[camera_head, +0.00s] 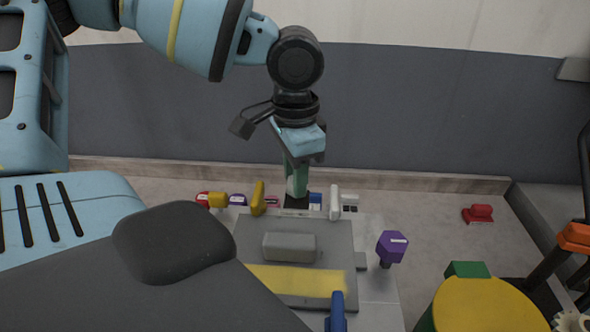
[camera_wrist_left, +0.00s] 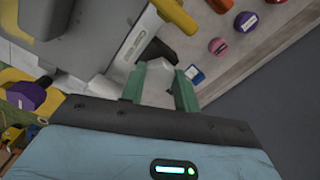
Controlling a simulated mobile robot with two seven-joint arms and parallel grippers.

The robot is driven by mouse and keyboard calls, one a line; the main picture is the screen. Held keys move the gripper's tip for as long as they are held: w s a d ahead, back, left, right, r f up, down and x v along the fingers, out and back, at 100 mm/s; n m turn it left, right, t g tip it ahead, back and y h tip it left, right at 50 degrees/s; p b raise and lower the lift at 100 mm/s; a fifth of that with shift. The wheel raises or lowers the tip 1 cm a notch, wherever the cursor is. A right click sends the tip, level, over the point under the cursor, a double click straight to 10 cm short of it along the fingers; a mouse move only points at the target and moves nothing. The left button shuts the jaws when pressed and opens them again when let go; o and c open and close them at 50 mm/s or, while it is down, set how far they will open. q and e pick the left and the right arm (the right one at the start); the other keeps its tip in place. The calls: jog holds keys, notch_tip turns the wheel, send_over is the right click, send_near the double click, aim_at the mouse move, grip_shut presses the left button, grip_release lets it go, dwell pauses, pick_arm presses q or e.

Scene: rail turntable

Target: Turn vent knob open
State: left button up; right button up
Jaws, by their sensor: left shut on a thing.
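My left gripper (camera_head: 297,190) reaches down to the back edge of the panel (camera_head: 377,295). Its green fingers are shut on a pale grey-white knob (camera_head: 291,186), above a dark base. In the left wrist view the pale knob (camera_wrist_left: 158,77) sits between the two green fingertips (camera_wrist_left: 158,90). The fingers hide part of it. I cannot read a label that names it the vent knob, and its turn angle is unclear. My right gripper is not in view.
Close by stand a yellow lever (camera_head: 258,198), a white lever (camera_head: 334,203) and small coloured knobs. A purple knob (camera_head: 391,247) and a blue handle (camera_head: 337,314) are nearer. A yellow round object (camera_head: 480,308) stands at right. A wall rises behind the panel.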

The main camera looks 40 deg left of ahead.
pick_arm(q)
jog(key=o, duration=1)
jog(key=shift+r, duration=3.95)
jog(key=shift+f, duration=0.1)
